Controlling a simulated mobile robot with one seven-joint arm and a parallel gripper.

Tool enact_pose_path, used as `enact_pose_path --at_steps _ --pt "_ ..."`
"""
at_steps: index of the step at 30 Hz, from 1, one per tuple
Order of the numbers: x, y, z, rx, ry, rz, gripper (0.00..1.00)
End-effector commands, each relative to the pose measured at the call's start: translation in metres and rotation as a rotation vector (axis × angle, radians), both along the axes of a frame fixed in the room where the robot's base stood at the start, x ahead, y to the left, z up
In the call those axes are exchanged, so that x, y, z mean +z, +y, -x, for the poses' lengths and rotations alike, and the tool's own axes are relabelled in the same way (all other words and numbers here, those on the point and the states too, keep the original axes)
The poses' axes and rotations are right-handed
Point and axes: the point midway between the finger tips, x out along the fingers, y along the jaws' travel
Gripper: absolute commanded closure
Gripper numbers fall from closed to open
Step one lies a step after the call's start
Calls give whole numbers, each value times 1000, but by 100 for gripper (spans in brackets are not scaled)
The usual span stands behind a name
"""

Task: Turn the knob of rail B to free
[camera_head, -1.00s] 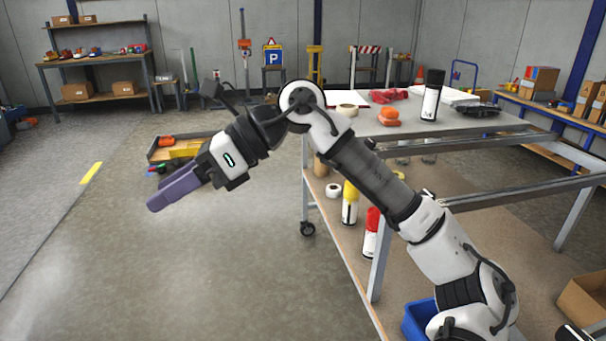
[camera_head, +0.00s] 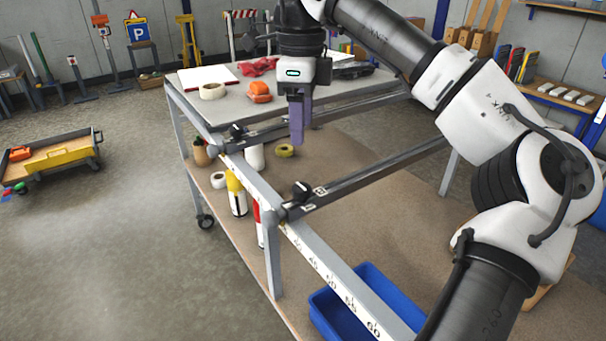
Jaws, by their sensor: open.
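Two grey rails cross the table frame, each with a small black knob at its left end. The far rail (camera_head: 350,117) carries the far knob (camera_head: 237,131). The near rail (camera_head: 385,169) carries the near knob (camera_head: 301,188), with a small white label (camera_head: 320,191) beside it. The lettering is too small to read, so I cannot tell which is rail B or how either knob is set. My gripper (camera_head: 299,143) points down with purple fingers, open and empty. In the picture it lies between the two knobs, touching neither. The gap between its fingers is hidden from this side.
The front bar (camera_head: 330,279) bears a number scale. Below are a blue bin (camera_head: 355,297), a yellow-capped can (camera_head: 236,193) and tape rolls. On the tabletop lie an orange object (camera_head: 260,91) and white tape (camera_head: 212,91). Floor at left is mostly clear, with a low cart (camera_head: 60,160).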

Motion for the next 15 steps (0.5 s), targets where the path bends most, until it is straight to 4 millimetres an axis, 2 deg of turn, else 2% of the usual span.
enact_pose_path --at_steps 15 --pt "-101 1 1 2 1 -4 45"
